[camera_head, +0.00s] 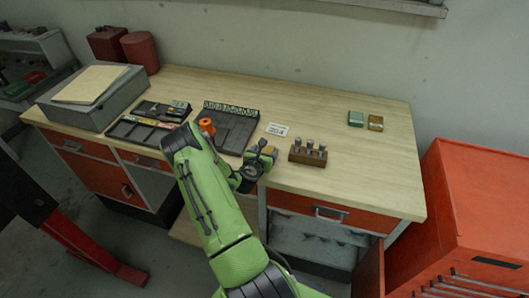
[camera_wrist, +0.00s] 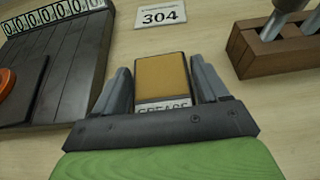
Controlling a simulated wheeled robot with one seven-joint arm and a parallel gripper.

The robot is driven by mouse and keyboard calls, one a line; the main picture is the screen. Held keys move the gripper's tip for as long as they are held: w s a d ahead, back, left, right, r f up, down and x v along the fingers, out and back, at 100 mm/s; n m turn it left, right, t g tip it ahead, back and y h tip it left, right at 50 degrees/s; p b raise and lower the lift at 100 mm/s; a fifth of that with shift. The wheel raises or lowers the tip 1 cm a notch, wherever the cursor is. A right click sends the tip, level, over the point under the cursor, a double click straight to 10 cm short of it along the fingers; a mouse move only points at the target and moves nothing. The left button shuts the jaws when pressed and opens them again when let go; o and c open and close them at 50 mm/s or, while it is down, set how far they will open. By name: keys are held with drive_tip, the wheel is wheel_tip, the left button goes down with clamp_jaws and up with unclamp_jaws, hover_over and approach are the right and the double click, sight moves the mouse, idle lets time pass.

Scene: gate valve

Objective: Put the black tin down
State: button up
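My gripper (camera_wrist: 161,85) has a small box-shaped tin (camera_wrist: 161,76) between its two fingers and looks shut on it. The tin has an ochre top with a dark rim and a white label reading "GREASE", partly hidden by the gripper's body. In the head view my gripper (camera_head: 262,153) is over the front middle of the workbench, left of the wooden block. I cannot tell whether the tin touches the bench top. Another dark tin with an ochre top (camera_head: 376,123) stands at the bench's back right.
A green tin (camera_head: 356,119) stands beside that dark tin. A wooden block with upright metal pieces (camera_head: 308,154) is close right of my gripper. A "304" card (camera_head: 277,129) lies behind it, a black tray (camera_head: 230,128) to the left. The bench's right side (camera_head: 375,170) is clear.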

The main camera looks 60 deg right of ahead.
drive_tip(key=o, duration=0.3)
drive_tip(key=shift+o, duration=0.2)
drive_tip(key=shift+r, duration=0.2)
drive_tip(key=w+a+r+m+y+b, duration=0.1)
drive_tip(key=a+r+m+y, duration=0.2)
drive_tip(key=a+r+m, duration=0.5)
drive_tip(key=w+a+r+m+t+y+b, duration=0.15)
drive_tip(key=a+m, duration=0.25)
drive_tip(key=a, duration=0.8)
drive_tip(key=w+a+r+m+y, duration=0.1)
drive_tip(key=a+r+m+y, duration=0.2)
drive_tip(key=a+r+m, duration=0.5)
drive_tip(key=s+a+r+t+y, duration=0.1)
drive_tip(key=s+a+r+y, duration=0.2)
drive_tip(key=a, duration=0.7)
drive_tip(key=s+a+r+t+y, duration=0.1)
drive_tip(key=s+a+r+y, duration=0.2)
drive_tip(key=s+a, duration=0.3)
drive_tip(key=a+r, duration=0.1)
drive_tip(key=a, duration=0.3)
drive_tip(key=shift+s+r, duration=0.3)
